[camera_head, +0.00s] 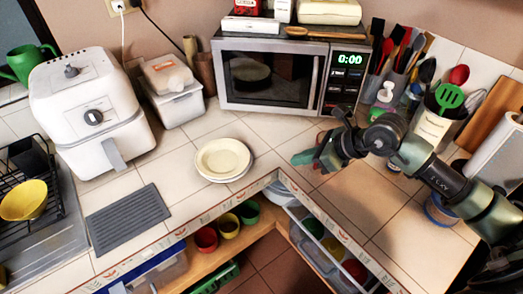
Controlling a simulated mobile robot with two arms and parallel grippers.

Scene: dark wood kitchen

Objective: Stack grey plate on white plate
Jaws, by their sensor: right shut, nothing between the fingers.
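A cream-white plate (223,157) lies on the tiled counter left of the corner. A paler, greyish-white rim (228,178) shows under its lower edge, so another plate appears to lie beneath it. I cannot tell for sure which of the two is the grey one. My right gripper (301,158) is to the right of the plates, apart from them, above the counter near its inner corner. It is shut and empty. My left gripper is not in view.
A microwave (265,80) stands behind the plates, and a white air fryer (92,105) stands to the left. A grey ridged mat (128,214) lies at the front left. Utensil holders (433,125) crowd the back right. Counter tiles around the plates are clear.

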